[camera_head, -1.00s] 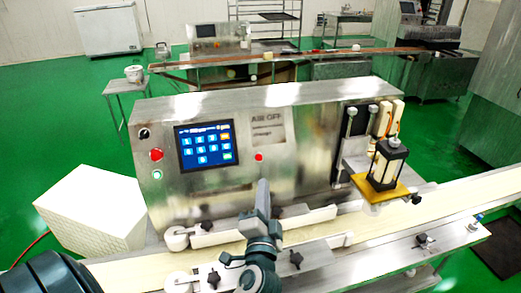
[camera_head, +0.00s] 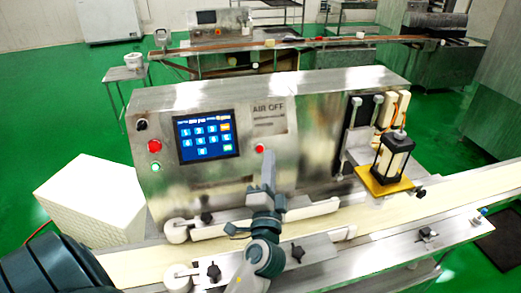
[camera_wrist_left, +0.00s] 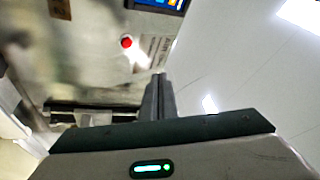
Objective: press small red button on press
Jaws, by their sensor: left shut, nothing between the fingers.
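The small red button (camera_head: 260,149) is on the press's steel front panel, right of the blue touchscreen (camera_head: 205,139) and below the "AIR OFF" label. In the left wrist view the small red button (camera_wrist_left: 126,42) is up and left of the fingertips. My left gripper (camera_head: 268,156) is shut and empty. Its tips appear just below and right of the button in the head view; contact cannot be made out. In the left wrist view my left gripper (camera_wrist_left: 159,76) shows narrow closed fingers, apart from the button in the picture. My right gripper is not in view.
A larger red button (camera_head: 154,146) and a green-lit button (camera_head: 155,167) are left of the touchscreen. The conveyor belt (camera_head: 445,190) runs along the press front, below my arm. A black-framed unit on a yellow plate (camera_head: 385,185) stands at the right.

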